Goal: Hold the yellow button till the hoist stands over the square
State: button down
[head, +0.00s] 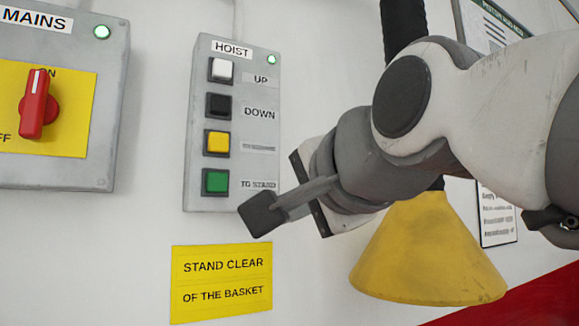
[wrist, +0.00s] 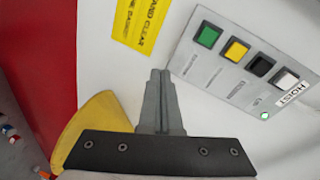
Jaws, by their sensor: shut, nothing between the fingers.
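The grey hoist panel (head: 233,55) is on the wall with white, black, yellow and green buttons in a column. The yellow button (head: 217,142) is third from the top, above the green one, and also shows in the wrist view (wrist: 236,50). My gripper (head: 262,213) is shut and empty, to the lower right of the yellow button and apart from it. In the wrist view the closed fingers (wrist: 159,76) point at bare wall between the panel and the yellow sign. The hoist itself and the square are not identifiable in these views.
A mains panel (head: 115,110) with a red rotary switch (head: 36,105) stands left of the hoist panel. A yellow sign (head: 221,283) reading "Stand clear of the basket" is below. A yellow cone-shaped thing (head: 430,250) hangs behind my arm. White wall lies between.

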aim_at(219, 142)
jog(key=s+a+r+m+t+y, duration=0.1)
jog(key=s+a+r+m+y, duration=0.1)
jog(key=r, duration=0.9)
jog(key=shift+s+a+y, duration=0.4)
jog(key=shift+a+y, duration=0.1)
jog(key=shift+a, duration=0.35)
jog(key=p+x, duration=0.4)
jog(key=x, duration=1)
jog(key=shift+w+r, duration=0.1)
jog(key=shift+r, duration=0.05)
jog(key=shift+d, duration=0.1)
